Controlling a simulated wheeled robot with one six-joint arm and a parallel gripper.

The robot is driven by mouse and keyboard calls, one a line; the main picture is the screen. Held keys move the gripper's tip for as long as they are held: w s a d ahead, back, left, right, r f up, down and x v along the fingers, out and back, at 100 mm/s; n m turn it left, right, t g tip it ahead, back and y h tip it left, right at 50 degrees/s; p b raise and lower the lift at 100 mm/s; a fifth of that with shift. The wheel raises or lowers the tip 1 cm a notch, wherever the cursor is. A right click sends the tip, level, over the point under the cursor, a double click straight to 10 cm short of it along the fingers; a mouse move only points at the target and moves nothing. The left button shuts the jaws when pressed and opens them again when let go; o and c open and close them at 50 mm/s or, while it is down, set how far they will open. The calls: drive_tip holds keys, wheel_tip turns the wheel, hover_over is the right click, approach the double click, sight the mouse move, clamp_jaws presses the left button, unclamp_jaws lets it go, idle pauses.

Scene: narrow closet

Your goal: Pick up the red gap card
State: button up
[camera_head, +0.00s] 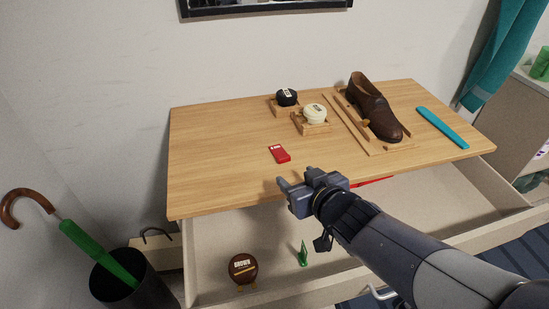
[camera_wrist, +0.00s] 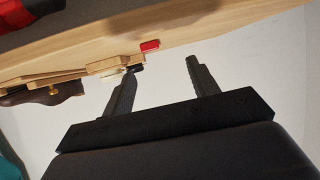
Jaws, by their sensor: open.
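The red gap card (camera_head: 279,154) lies flat on the wooden tabletop (camera_head: 225,150), left of its middle and toward the front. It also shows in the wrist view (camera_wrist: 150,45), where the picture is upside down and the card is above and between the fingers. My gripper (camera_head: 282,191) is open and empty at the table's front edge, nearer the camera than the card and apart from it. Both fingers show in the wrist view (camera_wrist: 157,78), with a clear gap between them.
A brown shoe (camera_head: 374,107) on a wooden frame, a black tin (camera_head: 287,97), a cream tin (camera_head: 314,113) and a teal strip (camera_head: 442,127) are on the table. An open drawer (camera_head: 217,245) below holds a brown tin (camera_head: 243,267) and a green object (camera_head: 303,253). The tabletop's left part is clear.

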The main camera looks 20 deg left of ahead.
sight(284, 158)
drive_tip(key=w, duration=0.1)
drive_tip(key=w+a+f+b, duration=0.1)
drive_tip(key=w, duration=0.1)
drive_tip(key=shift+w+a+f+b, duration=0.15)
drive_tip(key=shift+w+a+b, duration=0.15)
drive_tip(key=shift+b, duration=0.1)
drive_tip(key=shift+w+d+b+x, duration=0.1)
drive_tip(key=shift+b+x, duration=0.25)
drive_tip(key=shift+x, duration=1.25)
drive_tip(key=shift+w+d+b+x, duration=0.15)
drive_tip(key=shift+b+x, duration=0.2)
drive_tip(key=shift+x, duration=1.2)
drive_tip(key=shift+c, duration=0.6)
drive_tip(key=c, duration=0.9)
